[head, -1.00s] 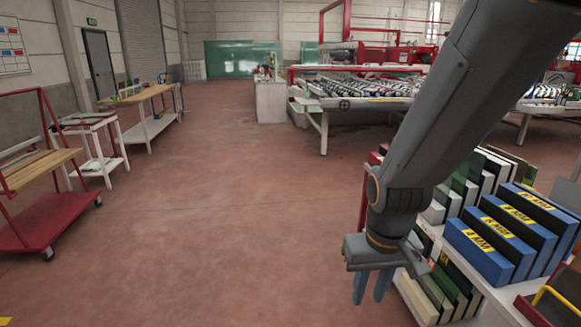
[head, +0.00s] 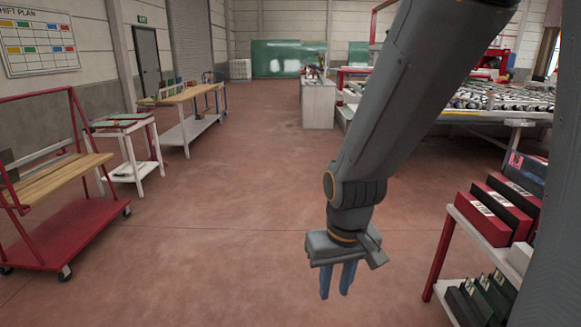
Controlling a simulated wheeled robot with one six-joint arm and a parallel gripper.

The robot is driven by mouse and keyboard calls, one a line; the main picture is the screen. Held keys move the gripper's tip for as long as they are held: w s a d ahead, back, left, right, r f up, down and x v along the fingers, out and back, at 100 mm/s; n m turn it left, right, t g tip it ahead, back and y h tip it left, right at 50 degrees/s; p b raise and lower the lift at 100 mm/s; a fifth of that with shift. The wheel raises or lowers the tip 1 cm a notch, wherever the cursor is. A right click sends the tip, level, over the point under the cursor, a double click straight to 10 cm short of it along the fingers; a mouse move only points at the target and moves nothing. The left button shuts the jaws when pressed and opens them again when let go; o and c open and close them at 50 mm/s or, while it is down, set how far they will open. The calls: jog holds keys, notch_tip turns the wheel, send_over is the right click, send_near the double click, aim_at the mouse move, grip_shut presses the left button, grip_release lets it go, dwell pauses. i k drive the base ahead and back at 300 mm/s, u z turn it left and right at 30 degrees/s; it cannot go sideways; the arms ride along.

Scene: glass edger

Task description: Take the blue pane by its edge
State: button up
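I cannot make out a blue pane in the head view. My gripper (head: 337,281) hangs at the lower middle of the picture, pointing down over the bare red floor. Its two blue-grey fingers stand a little apart with nothing visible between them. A small white stand (head: 148,164) on the left has flat greenish and red items (head: 118,122) on top, too small to identify. My gripper is well away from it.
A red cart (head: 73,236) with wooden slats stands at the left. A long workbench (head: 192,133) is behind it. A rack (head: 437,256) with red and dark boxes (head: 497,212) stands at the right. The floor in the middle is clear.

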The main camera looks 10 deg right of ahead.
aim_at(528, 173)
jog(key=z, duration=0.05)
jog(key=i, duration=1.65)
jog(key=z, duration=1)
jog(key=i, duration=0.9)
jog(key=z, duration=1.8)
jog(key=i, duration=1.15)
jog(key=z, duration=0.25)
